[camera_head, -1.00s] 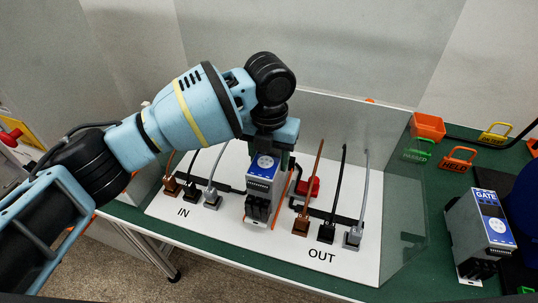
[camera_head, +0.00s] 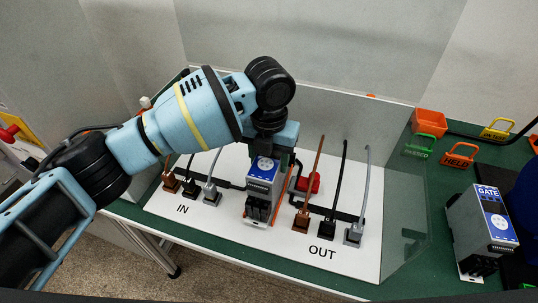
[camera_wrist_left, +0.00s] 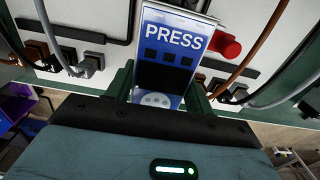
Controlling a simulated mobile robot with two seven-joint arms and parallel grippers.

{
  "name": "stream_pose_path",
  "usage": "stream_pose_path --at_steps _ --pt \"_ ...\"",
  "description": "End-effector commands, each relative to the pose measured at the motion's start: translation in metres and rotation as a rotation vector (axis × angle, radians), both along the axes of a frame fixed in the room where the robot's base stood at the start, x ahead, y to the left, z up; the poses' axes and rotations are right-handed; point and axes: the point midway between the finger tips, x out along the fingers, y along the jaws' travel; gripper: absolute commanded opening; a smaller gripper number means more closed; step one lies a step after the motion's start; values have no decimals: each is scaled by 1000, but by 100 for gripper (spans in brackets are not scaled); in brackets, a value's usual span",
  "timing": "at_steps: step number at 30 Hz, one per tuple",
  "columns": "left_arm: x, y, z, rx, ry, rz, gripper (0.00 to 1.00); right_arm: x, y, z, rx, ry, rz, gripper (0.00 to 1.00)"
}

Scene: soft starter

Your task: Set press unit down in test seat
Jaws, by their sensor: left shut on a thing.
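The press unit (camera_head: 262,187), a grey and blue box, stands upright in the middle of the white test board (camera_head: 185,221), between the IN and OUT plug groups. Its PRESS label (camera_wrist_left: 173,36) is readable in the left wrist view. My left gripper (camera_head: 267,150) is shut on the press unit's upper part from above, with green fingers on both sides in the wrist view. The test seat under the unit is mostly hidden; an orange edge (camera_head: 286,187) shows beside it. I cannot tell whether the unit's base is fully seated. My right gripper is not in view.
Plugs with cables stand left of the unit (camera_head: 191,187) and right of it (camera_head: 328,229). A red knob (camera_head: 309,182) is close to its right. A clear panel (camera_head: 405,215) bounds the board's right side. The GATE unit (camera_head: 481,233) and an orange bin (camera_head: 430,122) are further right.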

Motion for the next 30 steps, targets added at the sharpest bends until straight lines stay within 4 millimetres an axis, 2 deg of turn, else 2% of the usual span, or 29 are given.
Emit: stream_pose_path --at_steps 21,22,27,30 --pt "0 0 -14 -2 -2 0 0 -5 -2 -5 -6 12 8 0" --pt "0 0 -14 -2 -2 0 54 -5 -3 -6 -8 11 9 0" --pt "0 0 -13 -2 -2 0 76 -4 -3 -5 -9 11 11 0" --pt "0 0 -14 -1 -2 0 78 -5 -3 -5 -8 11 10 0"
